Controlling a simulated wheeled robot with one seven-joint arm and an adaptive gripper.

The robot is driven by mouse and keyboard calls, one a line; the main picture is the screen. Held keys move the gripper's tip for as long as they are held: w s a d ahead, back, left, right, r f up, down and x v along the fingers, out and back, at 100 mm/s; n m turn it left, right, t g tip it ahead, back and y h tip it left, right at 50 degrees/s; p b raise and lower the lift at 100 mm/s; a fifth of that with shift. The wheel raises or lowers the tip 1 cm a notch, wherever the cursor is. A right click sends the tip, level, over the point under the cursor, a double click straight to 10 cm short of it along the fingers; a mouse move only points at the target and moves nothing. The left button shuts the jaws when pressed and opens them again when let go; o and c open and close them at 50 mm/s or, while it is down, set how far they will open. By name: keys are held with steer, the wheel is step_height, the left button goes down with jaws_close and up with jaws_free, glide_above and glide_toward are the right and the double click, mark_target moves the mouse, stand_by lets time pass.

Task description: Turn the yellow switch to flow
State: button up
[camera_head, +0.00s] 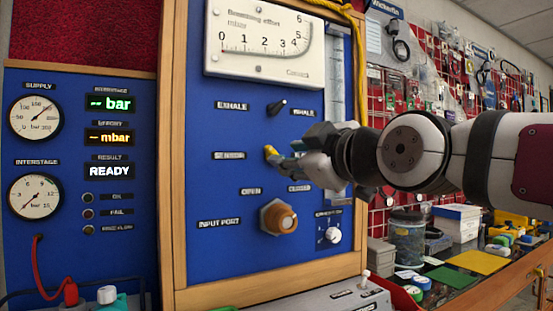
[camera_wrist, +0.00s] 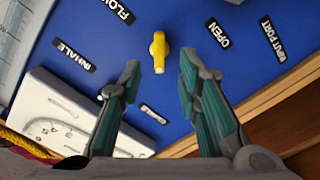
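The yellow switch (camera_wrist: 158,52) is on the blue panel, between and just beyond my two fingertips in the wrist view. Its handle points down there, toward a small label (camera_wrist: 153,114) that is hard to read. The FLOW label (camera_wrist: 118,10) is at the upper left in that view. In the head view the switch (camera_head: 270,153) shows as a bit of yellow right of the SENSOR label (camera_head: 229,155), partly hidden by my gripper (camera_head: 280,160). My gripper (camera_wrist: 160,62) is open, with a finger on each side of the switch; contact cannot be told.
A black exhale/inhale lever (camera_head: 277,106) sits above the switch, and an orange-brown knob (camera_head: 279,217) below. A white pressure gauge (camera_head: 264,40) is at the panel's top. A wooden frame (camera_head: 173,160) edges the panel. A cluttered bench stands at the right.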

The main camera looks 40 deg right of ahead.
steer(key=x, duration=0.6)
steer(key=shift+s, duration=0.1)
jaws_close()
